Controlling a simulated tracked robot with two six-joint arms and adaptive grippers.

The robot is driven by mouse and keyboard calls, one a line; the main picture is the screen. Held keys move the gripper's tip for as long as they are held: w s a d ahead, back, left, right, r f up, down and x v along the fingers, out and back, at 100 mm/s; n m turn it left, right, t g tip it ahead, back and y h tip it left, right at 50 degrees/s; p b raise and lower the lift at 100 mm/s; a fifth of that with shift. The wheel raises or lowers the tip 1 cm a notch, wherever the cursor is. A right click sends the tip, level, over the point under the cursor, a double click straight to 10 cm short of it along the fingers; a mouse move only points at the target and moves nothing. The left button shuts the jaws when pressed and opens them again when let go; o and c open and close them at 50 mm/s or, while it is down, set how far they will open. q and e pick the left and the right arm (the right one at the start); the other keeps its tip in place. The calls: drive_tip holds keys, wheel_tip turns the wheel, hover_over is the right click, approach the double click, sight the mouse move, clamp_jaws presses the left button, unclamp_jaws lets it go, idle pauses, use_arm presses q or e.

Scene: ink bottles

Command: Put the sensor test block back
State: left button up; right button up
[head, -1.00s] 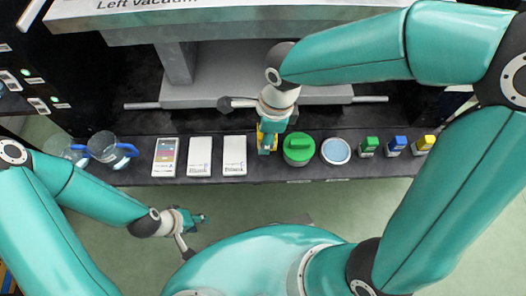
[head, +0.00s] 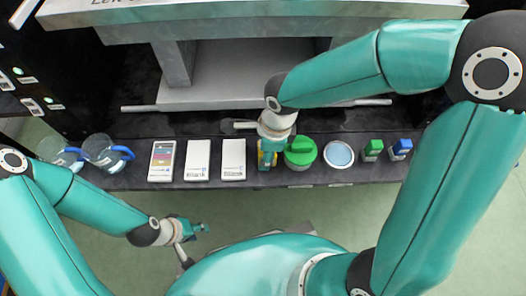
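My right gripper (head: 268,152) points down at the shelf's front edge, between a white box and a green-lidded jar. A small yellow piece (head: 261,158) shows at its fingers. It may be the sensor test block, but it is mostly covered and I cannot tell for sure. Whether the fingers are closed on it is also unclear. My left gripper (head: 200,228) hangs over the green floor in front of the shelf, apart from everything on it. It looks empty, and its finger opening is too small to judge.
The dark shelf (head: 320,178) holds two blue-handled jugs (head: 102,152), a box with a coloured label (head: 161,160), two white boxes (head: 197,160), the green-lidded jar (head: 300,152), a round blue-topped dish (head: 338,155), a green-capped bottle (head: 372,149) and a blue-capped bottle (head: 400,149). A grey metal machine (head: 230,75) stands behind.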

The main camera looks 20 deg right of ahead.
drive_tip(key=o, duration=0.4)
drive_tip(key=shift+c, duration=0.2)
drive_tip(key=shift+r, duration=0.2)
drive_tip(key=r+p, duration=0.1)
drive_tip(key=r, duration=0.3)
drive_tip(key=d+r+p, duration=0.1)
drive_tip(key=r+p, duration=0.1)
drive_tip(key=r, duration=0.2)
drive_tip(key=r+p, duration=0.1)
drive_tip(key=r, duration=0.2)
drive_tip(key=shift+s+d+r+p, duration=0.25)
drive_tip(key=shift+d+r+p, duration=0.05)
drive_tip(key=shift+d+r, duration=0.1)
